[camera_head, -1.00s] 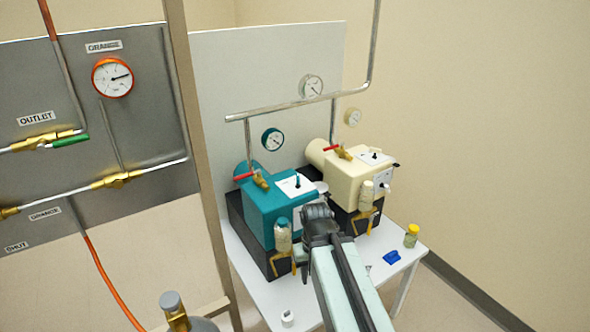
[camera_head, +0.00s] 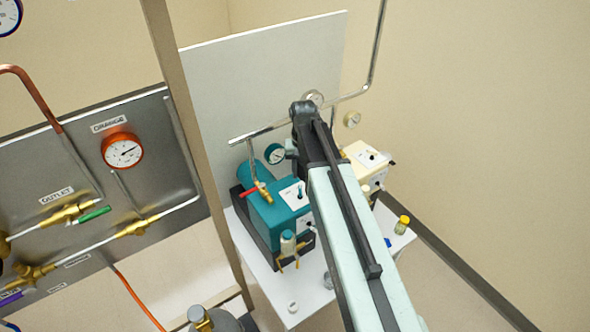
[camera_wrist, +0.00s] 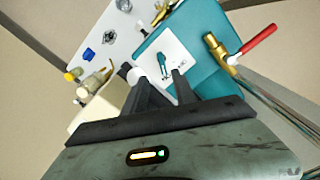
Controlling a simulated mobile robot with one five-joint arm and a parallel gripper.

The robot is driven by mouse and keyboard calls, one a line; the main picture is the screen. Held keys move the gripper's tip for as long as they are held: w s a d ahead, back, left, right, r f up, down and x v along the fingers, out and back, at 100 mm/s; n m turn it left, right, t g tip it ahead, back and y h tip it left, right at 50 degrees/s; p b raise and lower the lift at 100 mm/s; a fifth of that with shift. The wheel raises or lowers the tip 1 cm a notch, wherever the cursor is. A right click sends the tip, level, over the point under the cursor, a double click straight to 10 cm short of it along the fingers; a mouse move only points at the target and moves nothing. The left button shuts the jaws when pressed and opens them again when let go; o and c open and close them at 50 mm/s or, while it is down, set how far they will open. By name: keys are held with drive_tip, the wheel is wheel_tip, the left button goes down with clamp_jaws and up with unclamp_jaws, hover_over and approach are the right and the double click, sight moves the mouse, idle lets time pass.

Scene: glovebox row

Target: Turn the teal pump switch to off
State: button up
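The teal pump (camera_head: 268,214) stands on the white table, partly behind my arm. Its switch (camera_head: 299,190) is a small dark teal lever on a white plate on top. In the wrist view the switch (camera_wrist: 163,64) lies beyond my fingertips, beside a small label too small to read. My gripper (camera_wrist: 156,80) is open, with two dark fingers apart and nothing between them. It is above the pump and I see no contact with the switch. In the head view my arm hides the fingers.
The cream pump (camera_head: 365,164) stands right of the teal one, partly hidden by my arm. A red-handled brass valve (camera_wrist: 222,50) is beside the switch plate. A yellow-capped bottle (camera_head: 402,225) stands on the table's right. A gauge panel (camera_head: 160,185) is at left.

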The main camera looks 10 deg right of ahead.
sight(300, 189)
drive_tip(key=f+b, duration=0.8)
drive_tip(key=shift+a+f, duration=0.15)
drive_tip(key=shift+a, duration=0.1)
drive_tip(key=shift+s, duration=0.1)
clamp_jaws()
